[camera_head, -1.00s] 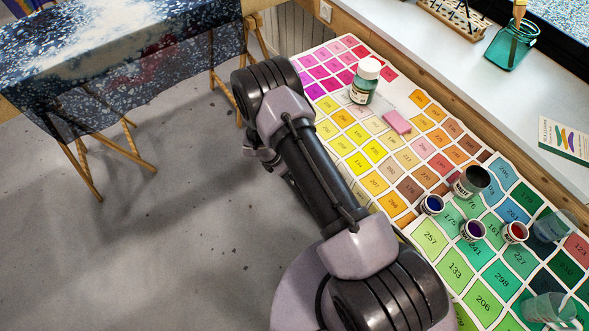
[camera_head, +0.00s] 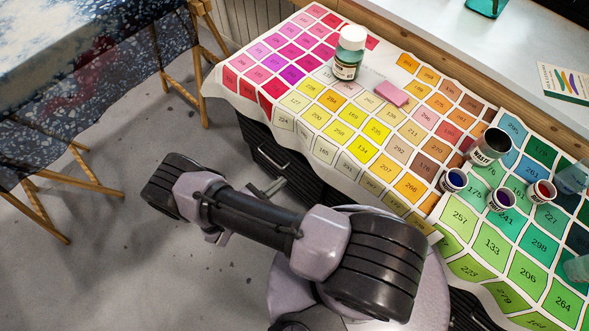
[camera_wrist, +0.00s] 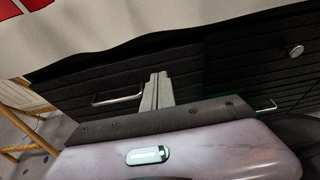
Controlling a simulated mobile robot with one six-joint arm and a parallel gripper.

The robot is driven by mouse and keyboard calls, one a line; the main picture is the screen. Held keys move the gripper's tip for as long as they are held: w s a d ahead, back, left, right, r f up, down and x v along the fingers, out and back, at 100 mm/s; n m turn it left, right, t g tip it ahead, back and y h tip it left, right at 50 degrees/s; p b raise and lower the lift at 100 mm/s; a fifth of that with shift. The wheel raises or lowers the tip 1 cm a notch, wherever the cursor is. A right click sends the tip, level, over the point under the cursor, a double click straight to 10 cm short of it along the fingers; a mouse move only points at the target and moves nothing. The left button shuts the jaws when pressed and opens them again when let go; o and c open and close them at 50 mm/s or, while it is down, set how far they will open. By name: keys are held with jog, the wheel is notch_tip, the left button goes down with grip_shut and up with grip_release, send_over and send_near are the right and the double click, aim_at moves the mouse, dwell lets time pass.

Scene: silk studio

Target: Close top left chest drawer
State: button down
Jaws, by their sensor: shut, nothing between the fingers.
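A dark chest stands under a colour-chart cloth, its ribbed front partly visible in the head view. Its left drawer front (camera_head: 262,146) has a silver bar handle (camera_head: 268,159). In the wrist view the same drawer front (camera_wrist: 75,98) and handle (camera_wrist: 118,98) are left of my fingers. I cannot tell how far the drawer stands out, as the cloth overhangs its top. My gripper (camera_head: 275,186) is shut and empty, in front of the chest. In the wrist view the fingertips (camera_wrist: 158,76) overlap the dark front right of the handle; contact is unclear.
The colour-chart cloth (camera_head: 375,133) hangs over the chest's edge. On it stand a green-labelled bottle (camera_head: 348,53), a pink block (camera_head: 391,93) and several paint pots. A cloth-covered trestle table (camera_head: 85,80) stands left; grey floor between is clear.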

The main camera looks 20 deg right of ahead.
aim_at(302, 163)
jog(key=b+x, duration=0.1)
jog(key=x, duration=0.2)
jog(key=b+x, duration=0.1)
jog(key=x, duration=0.2)
jog(key=shift+d+r, duration=0.15)
jog(key=shift+d, duration=0.2)
jog(key=shift+w+d+r, duration=0.15)
jog(key=shift+w+d, duration=0.2)
jog(key=shift+d, duration=0.25)
jog(key=d, duration=0.1)
jog(key=w+d, duration=0.1)
jog(key=d, duration=0.1)
jog(key=shift+w+d+p, duration=0.1)
jog(key=shift+p, duration=0.2)
jog(key=shift+w+r, duration=0.1)
jog(key=shift+w, duration=0.05)
